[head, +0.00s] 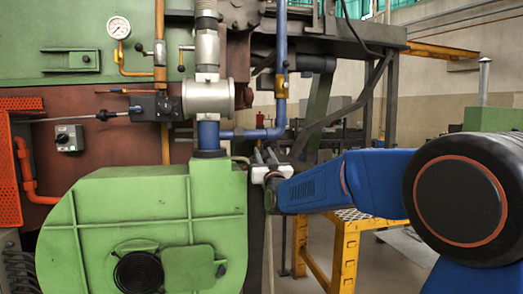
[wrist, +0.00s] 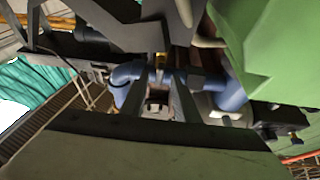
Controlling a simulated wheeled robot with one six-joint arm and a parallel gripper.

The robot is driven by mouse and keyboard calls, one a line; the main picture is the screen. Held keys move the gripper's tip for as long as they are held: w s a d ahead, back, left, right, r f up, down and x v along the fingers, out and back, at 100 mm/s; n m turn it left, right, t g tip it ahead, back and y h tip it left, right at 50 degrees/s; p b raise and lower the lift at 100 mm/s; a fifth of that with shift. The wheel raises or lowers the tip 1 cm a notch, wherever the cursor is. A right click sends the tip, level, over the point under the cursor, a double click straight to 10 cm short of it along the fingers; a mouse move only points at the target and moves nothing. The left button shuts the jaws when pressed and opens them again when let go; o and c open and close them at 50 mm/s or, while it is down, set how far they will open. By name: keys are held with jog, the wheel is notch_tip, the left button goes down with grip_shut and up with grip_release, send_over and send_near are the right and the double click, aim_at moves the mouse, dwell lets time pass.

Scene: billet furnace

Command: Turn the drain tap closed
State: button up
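My gripper (head: 265,156) is just below the blue pipe run beside the green blower casing. Its two fingers point up and away with a gap between them, and they look open in the wrist view (wrist: 165,92). A small brass-coloured part (wrist: 160,76) shows between the fingers near the blue pipe; I cannot tell whether the fingers touch it. In the head view a brass fitting with a red part (head: 281,86) sits on the vertical blue pipe, above my gripper. I cannot tell for sure which fitting is the drain tap. The space right behind the gripper is partly hidden.
The green blower casing (head: 150,225) stands close left of my gripper. The blue pipe (head: 281,45) runs down and bends left. Black lever valves (head: 139,47) and a gauge (head: 118,27) are further left. A yellow stand (head: 345,245) is behind and below my arm.

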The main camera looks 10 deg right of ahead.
aim_at(262, 150)
jog(key=shift+x, duration=2)
grip_shut()
